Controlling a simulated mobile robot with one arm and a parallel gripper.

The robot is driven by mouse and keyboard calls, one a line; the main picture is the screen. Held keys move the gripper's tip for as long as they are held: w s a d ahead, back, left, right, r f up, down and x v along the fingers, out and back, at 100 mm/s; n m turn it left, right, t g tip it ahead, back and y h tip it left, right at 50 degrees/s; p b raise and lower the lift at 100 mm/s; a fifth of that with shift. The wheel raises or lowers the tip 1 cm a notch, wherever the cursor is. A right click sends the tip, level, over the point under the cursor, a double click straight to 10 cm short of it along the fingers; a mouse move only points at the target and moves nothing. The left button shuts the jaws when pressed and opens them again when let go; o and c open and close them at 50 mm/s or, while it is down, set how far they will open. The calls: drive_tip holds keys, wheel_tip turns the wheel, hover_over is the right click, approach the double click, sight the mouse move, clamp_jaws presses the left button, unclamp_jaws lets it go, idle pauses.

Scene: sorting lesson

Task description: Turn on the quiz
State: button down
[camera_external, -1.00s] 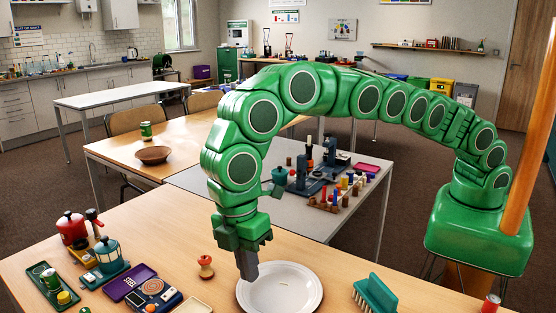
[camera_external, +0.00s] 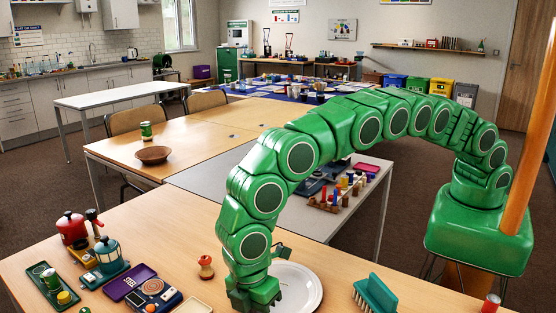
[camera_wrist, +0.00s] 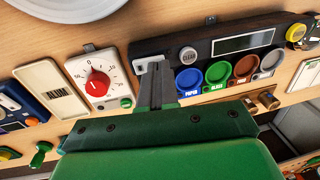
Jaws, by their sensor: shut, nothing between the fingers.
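The quiz console (camera_wrist: 217,62) is a long black box in the wrist view. It has a grey display (camera_wrist: 243,42) showing no readable text, a pale CLEAR button (camera_wrist: 188,55), and a row of round buttons: blue PAPER (camera_wrist: 189,79), green GLASS (camera_wrist: 217,72), a brown one and a grey one. A yellow button (camera_wrist: 296,33) sits at the right. My gripper (camera_wrist: 155,68) is shut and empty, its tips over the console's left end, left of the CLEAR and blue buttons. Contact cannot be told. In the external view my gripper (camera_external: 254,293) is low by the plate, and the console does not show.
A white dial panel with a red knob (camera_wrist: 98,83) and a cream switch plate (camera_wrist: 54,92) lie left of the console. A white plate (camera_external: 305,285) is beside my gripper. An apple core (camera_external: 206,267) and a green brush (camera_external: 375,295) flank it.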

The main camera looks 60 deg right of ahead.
drive_tip(key=shift+f, duration=0.4)
drive_tip(key=shift+s, duration=0.1)
drive_tip(key=shift+f, duration=0.15)
idle(0.4)
drive_tip(key=shift+w+r, duration=0.2)
drive_tip(key=shift+w, duration=0.55)
drive_tip(key=shift+r, duration=0.1)
wheel_tip(320, 180, up, 14)
drive_tip(key=w, duration=0.2)
idle(0.4)
